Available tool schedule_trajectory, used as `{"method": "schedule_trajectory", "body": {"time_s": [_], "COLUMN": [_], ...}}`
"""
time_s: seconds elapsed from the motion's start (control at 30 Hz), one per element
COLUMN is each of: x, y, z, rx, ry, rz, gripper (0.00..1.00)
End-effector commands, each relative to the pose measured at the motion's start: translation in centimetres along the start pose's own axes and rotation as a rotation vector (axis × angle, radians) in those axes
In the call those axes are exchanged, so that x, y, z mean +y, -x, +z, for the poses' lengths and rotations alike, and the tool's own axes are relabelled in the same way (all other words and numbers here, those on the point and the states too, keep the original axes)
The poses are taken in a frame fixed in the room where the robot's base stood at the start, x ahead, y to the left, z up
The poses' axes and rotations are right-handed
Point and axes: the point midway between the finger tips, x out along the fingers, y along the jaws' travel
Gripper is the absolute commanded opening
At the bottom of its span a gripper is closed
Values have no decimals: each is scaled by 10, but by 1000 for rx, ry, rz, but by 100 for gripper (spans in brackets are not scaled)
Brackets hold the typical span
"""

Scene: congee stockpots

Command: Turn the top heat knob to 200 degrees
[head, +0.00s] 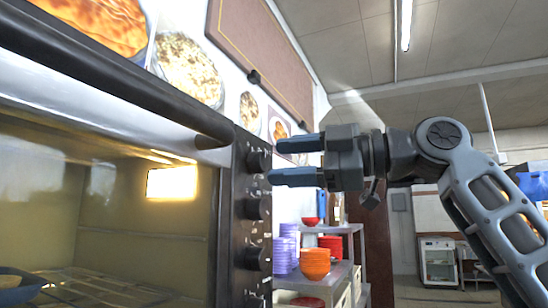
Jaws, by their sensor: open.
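A dark oven control panel (240,235) runs vertically beside the oven's glass front, with several black knobs in a column. The top knob (259,160) is uppermost. A second knob (257,208) and a third knob (257,259) are below it. My gripper (271,161) is open and comes in from the right, with its two blue fingers pointing left toward the top knob. One finger is above the knob's level and one below it. I cannot tell whether the fingers touch it. The degree markings are too small to read.
The oven door handle (110,65) sticks out along the upper left. The lit oven interior (120,220) shows a rack and a blue dish (18,285). Behind my gripper, a metal shelf (345,272) holds orange bowls (315,264) and purple stacks (285,250). Open floor lies farther right.

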Motion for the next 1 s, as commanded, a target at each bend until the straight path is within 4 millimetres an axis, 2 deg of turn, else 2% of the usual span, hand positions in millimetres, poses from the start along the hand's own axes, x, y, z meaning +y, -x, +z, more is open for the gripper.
{"method": "schedule_trajectory", "body": {"time_s": [0.2, 0.57, 1.0], "x": [0, 0, 0], "y": [-23, -28, -28], "z": [0, 1, 1], "rx": [-1, -1, -1], "ry": [-1, -1, -1], "rz": [0, 1, 1], "gripper": [62, 61, 19]}}
